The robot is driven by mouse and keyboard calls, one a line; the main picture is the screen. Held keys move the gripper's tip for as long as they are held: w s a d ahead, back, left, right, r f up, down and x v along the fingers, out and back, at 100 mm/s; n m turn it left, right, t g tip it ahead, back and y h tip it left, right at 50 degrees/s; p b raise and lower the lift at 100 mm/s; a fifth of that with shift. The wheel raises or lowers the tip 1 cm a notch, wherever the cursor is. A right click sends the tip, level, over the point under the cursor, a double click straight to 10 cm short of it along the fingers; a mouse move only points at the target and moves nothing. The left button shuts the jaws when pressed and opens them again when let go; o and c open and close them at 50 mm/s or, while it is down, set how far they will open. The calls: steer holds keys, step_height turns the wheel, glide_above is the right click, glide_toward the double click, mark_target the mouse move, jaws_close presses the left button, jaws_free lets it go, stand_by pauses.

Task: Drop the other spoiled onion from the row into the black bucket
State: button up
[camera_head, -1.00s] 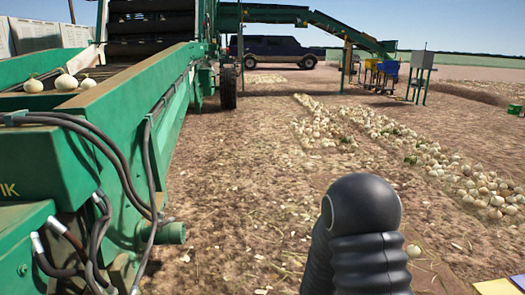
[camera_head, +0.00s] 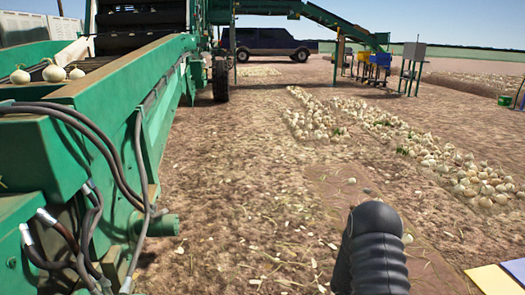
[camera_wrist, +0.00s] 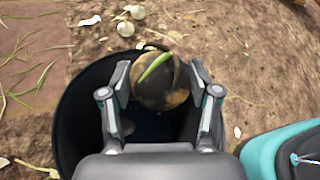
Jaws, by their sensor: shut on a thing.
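In the wrist view my gripper (camera_wrist: 160,72) is shut on a brown, blotched onion (camera_wrist: 157,92) with a green shoot across its top. The onion sits between the two fingers, above the opening of the black bucket (camera_wrist: 72,112). The bucket stands on the soil, and its dark inside is partly covered by my gripper. A small pale shape inside it is too dim to name. In the head view the row of pale onions (camera_head: 440,160) lies on the ground at the right. My gripper and the bucket do not show there.
A green machine (camera_head: 110,110) with hanging hoses fills the left, with a few onions (camera_head: 53,73) on it. A dark vehicle (camera_head: 262,44) stands far back. Yellow and pale blue sheets (camera_head: 492,280) lie at the lower right. Loose onions (camera_wrist: 125,28) lie beyond the bucket. The middle soil is open.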

step_height(320, 180, down, 5)
steer(key=shift+r+b, duration=0.1)
steer(key=shift+b, duration=1.1)
steer(key=o, duration=1.3)
steer(key=shift+a, duration=0.1)
steer(key=v, duration=1.2)
